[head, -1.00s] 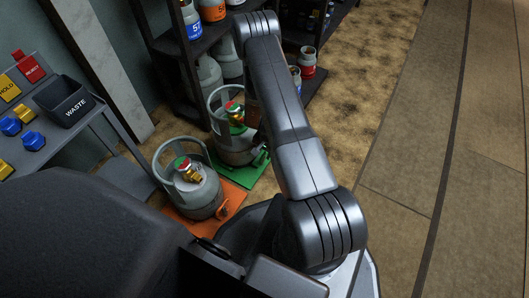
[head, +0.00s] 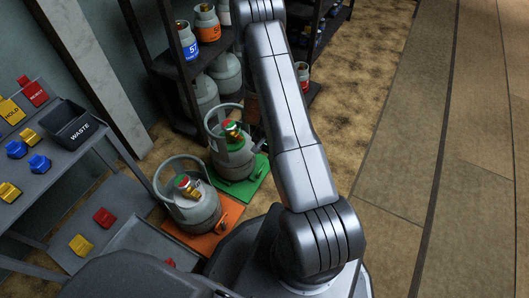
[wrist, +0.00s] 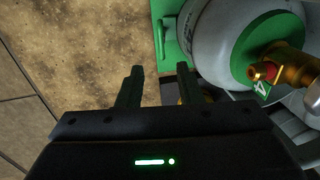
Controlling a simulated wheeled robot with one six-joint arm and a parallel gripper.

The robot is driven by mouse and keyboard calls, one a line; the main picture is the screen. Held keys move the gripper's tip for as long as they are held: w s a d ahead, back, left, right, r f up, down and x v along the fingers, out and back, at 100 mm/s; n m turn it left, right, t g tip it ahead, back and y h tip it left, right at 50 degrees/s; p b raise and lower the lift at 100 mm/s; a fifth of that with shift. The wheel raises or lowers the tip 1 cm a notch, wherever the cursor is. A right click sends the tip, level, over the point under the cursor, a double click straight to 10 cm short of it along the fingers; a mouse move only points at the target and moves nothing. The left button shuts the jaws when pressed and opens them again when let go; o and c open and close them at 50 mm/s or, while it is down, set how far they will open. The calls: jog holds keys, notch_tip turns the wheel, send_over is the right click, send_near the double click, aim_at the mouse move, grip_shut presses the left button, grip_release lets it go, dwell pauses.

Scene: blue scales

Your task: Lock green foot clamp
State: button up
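A green foot plate (head: 243,187) lies on the floor under a grey gas cylinder (head: 232,158) with a green collar and brass valve. In the wrist view the cylinder (wrist: 215,50) fills the upper right, and the green plate's edge (wrist: 158,30) shows to its left. A small green upright part (wrist: 187,30) sits against the cylinder's side; I cannot tell whether it is the clamp or how it is set. My gripper (wrist: 158,75) is open, with its two dark fingers apart and nothing visible between them. It is below the plate in that picture. The head view does not show it.
An orange plate (head: 205,238) with another grey cylinder (head: 194,208) lies next to the green one. A dark shelf rack (head: 185,75) with cylinders stands behind. A grey bench with a waste bin (head: 75,122) is at left. Open floor (head: 400,120) lies at right.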

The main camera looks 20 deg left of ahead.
jog(key=c, duration=0.3)
jog(key=d+f+m, duration=0.1)
jog(key=m, duration=0.1)
jog(key=d+f+m+g, duration=0.1)
jog(key=d+m, duration=0.1)
jog(key=s+d+f+m, duration=0.1)
jog(key=d+m, duration=0.1)
jog(key=m, duration=0.1)
jog(key=shift+d+g, duration=0.2)
jog(key=shift+g, duration=0.1)
grip_shut()
jog(key=w+d+f+m+t+y, duration=0.1)
jog(key=d+f+m+y, duration=0.25)
jog(key=m, duration=1.05)
jog(key=d+f+m+t+y, duration=0.15)
jog(key=d+m+y, duration=0.25)
jog(key=m, duration=1.1)
jog(key=a+f+b, duration=0.1)
jog(key=a+f, duration=0.2)
jog(key=a, duration=0.3)
jog(key=w+a+f+b, duration=0.1)
jog(key=a+f+b, duration=0.1)
jog(key=a, duration=0.3)
jog(key=shift+w+a+f, duration=0.15)
jog(key=shift+a+f, duration=0.25)
jog(key=shift+f, duration=0.4)
